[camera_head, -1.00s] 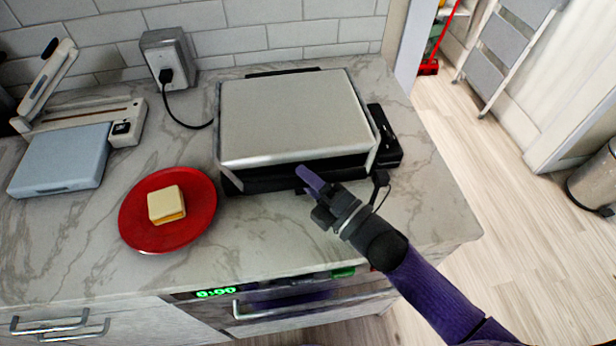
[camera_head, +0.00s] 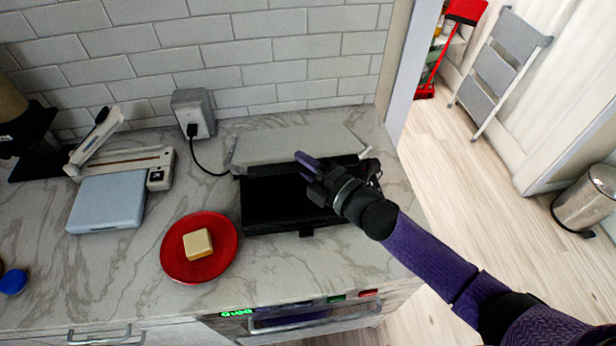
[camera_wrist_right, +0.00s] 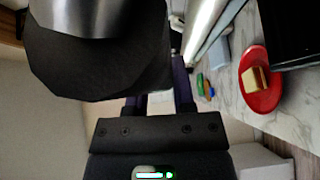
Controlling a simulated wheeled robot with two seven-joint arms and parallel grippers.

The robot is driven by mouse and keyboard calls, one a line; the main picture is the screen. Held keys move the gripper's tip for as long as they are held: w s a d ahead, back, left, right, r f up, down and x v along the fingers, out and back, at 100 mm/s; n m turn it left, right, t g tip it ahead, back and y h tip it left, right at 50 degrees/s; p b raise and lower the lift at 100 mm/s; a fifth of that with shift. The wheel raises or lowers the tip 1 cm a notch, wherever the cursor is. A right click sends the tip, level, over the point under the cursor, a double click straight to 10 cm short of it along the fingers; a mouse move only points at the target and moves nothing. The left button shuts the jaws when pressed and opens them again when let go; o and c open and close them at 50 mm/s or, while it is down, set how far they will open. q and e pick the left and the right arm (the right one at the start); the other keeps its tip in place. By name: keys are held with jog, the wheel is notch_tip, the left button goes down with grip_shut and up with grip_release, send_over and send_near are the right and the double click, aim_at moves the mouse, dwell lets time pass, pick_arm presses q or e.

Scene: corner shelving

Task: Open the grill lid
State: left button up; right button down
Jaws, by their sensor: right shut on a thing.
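The grill stands at the back of the counter in the head view. Its silver lid (camera_head: 290,149) is raised, and the black lower part (camera_head: 275,208) lies exposed in front of it. My right gripper (camera_head: 308,166) is at the lid's front edge, over the grill's right half, and is shut on the lid. The exact contact is hidden by the purple fingers. In the right wrist view, the fingers (camera_wrist_right: 160,103) are partly hidden behind a large dark rounded part. My left gripper is not in view.
A red plate (camera_head: 172,262) with a sandwich (camera_head: 198,243) is left of the grill. A blue-grey scale-like device (camera_head: 107,202) and a wall outlet (camera_head: 193,112) with a black cord stand farther left. The counter in front is clear.

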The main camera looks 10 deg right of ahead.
jog(key=shift+w+r+p, duration=0.45)
jog(key=shift+w+r, duration=0.35)
jog(key=shift+r, duration=0.35)
jog(key=shift+c, duration=2.2)
grip_release()
jog(key=v, duration=1)
jog(key=shift+f, duration=0.1)
